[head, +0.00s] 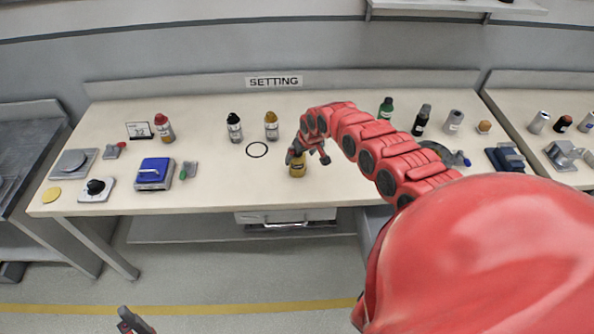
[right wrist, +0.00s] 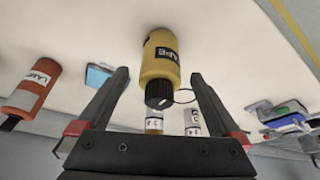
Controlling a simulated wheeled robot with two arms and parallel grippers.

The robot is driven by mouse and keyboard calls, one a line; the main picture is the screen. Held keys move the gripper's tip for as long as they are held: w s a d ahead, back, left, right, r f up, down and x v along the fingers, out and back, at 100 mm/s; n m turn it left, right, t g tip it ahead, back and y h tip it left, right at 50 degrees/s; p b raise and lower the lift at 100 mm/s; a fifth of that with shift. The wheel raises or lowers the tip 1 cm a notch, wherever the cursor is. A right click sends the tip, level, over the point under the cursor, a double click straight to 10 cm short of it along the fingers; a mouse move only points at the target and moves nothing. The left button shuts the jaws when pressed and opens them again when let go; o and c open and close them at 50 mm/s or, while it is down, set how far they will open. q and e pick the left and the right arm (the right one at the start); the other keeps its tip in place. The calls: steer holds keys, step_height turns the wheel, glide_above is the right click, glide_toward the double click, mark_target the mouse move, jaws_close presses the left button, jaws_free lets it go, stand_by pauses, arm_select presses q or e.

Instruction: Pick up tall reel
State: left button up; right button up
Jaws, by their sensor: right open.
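No thing in view is clearly marked as the tall reel, and I cannot tell which it is. A yellow bottle (head: 298,169) stands on the bench below my right gripper (head: 309,153). In the right wrist view the yellow bottle (right wrist: 162,58) has a black cap and a label. It shows ahead of and between the parted fingers of my right gripper (right wrist: 160,73), with room on each side. That gripper is open and empty. A dark grey tip at the lower left, probably my left gripper (head: 132,321), is over the floor; its jaws cannot be made out.
Several bottles stand along the bench back, with a grey cylinder (head: 453,121) at the right. A blue device (head: 154,173) sits at the left. The bench (head: 232,189) is clear around the yellow bottle's front.

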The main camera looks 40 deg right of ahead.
steer(key=shift+p+x, duration=0.3)
steer(key=shift+x, duration=0.65)
steer(key=x, duration=0.3)
steer(key=shift+w+a, duration=0.15)
steer(key=shift+a, duration=0.05)
steer(key=shift+w+d+f, duration=0.1)
steer(key=shift+d+f, duration=0.1)
steer(key=shift+f, duration=0.25)
steer(key=shift+c, duration=0.2)
steer(key=c, duration=1.5)
steer(key=shift+r, duration=0.1)
